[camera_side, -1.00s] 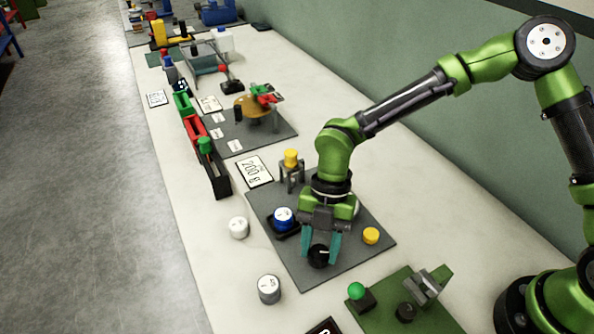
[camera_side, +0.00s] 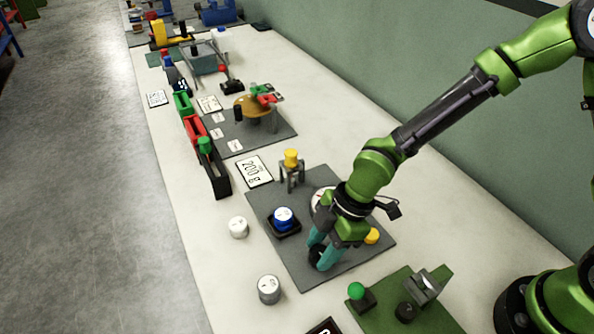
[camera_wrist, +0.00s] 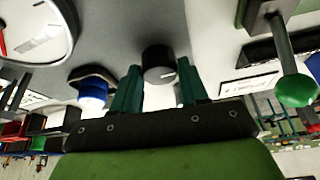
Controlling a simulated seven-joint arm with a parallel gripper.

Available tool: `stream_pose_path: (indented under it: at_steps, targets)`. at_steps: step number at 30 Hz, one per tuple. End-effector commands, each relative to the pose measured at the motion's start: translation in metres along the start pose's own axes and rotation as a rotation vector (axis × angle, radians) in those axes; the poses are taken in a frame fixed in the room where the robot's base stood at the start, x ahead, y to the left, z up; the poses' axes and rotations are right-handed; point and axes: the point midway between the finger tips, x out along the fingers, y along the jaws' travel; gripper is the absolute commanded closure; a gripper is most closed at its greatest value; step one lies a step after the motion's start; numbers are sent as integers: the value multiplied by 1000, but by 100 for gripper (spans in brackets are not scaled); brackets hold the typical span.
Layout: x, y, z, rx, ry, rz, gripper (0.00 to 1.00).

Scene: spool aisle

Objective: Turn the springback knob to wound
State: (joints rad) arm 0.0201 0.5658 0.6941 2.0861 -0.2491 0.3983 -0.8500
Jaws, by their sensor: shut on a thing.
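The springback knob looks to be the black round knob (camera_side: 315,257) on the dark grey plate (camera_side: 293,262), partly hidden by my fingers in the side view. In the wrist view the knob (camera_wrist: 158,64) shows a white pointer line towards its right side. My gripper (camera_side: 321,252) is shut on the knob, with one teal finger on each side. In the wrist view my gripper (camera_wrist: 160,76) has its fingers either side of the knob. I cannot read any wound mark. A white dial (camera_wrist: 38,30) with a red needle stands at the upper left of the wrist view.
On the same plate are a blue-and-white knob (camera_side: 284,217), a yellow-topped stand (camera_side: 291,166) and a yellow button (camera_side: 372,236). White-topped cylinders (camera_side: 269,289) stand to the left. A green plate with a green ball lever (camera_side: 357,292) lies at the front right.

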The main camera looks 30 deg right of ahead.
Motion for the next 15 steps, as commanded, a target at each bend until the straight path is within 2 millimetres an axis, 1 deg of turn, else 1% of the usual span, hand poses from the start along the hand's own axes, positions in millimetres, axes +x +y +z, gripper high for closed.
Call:
stream_pose_path:
  at_steps: [15]
  targets:
    - [0,-4,-3,444,2,190,87]
